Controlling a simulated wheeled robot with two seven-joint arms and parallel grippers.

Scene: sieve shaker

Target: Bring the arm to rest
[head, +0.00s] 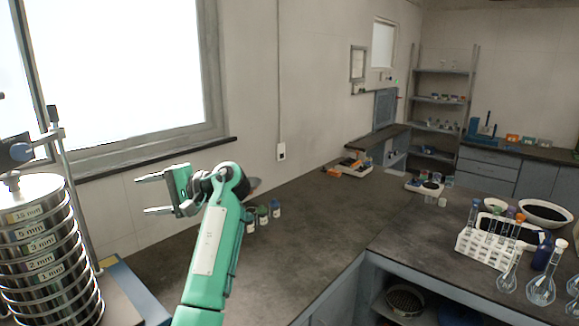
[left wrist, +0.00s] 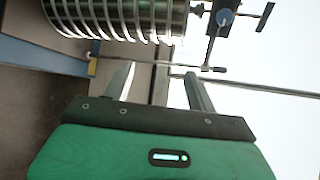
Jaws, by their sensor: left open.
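My left gripper (head: 141,195) is in the head view, its fingers apart and pointing left toward the sieve stack. Nothing is between the fingers. My green left arm (head: 213,255) reaches up from the bottom of the view, over the dark counter. In the left wrist view the two fingers (left wrist: 158,82) are spread, with the sieve stack (left wrist: 115,15) beyond them and apart from them. My right gripper does not show.
The sieve stack (head: 42,240) with size labels stands at the left on its shaker, beside a metal rod (head: 75,190). Small jars (head: 262,217) stand behind my arm. A white tube rack (head: 487,247) and flasks (head: 541,287) are at the right. The middle counter (head: 325,215) is clear.

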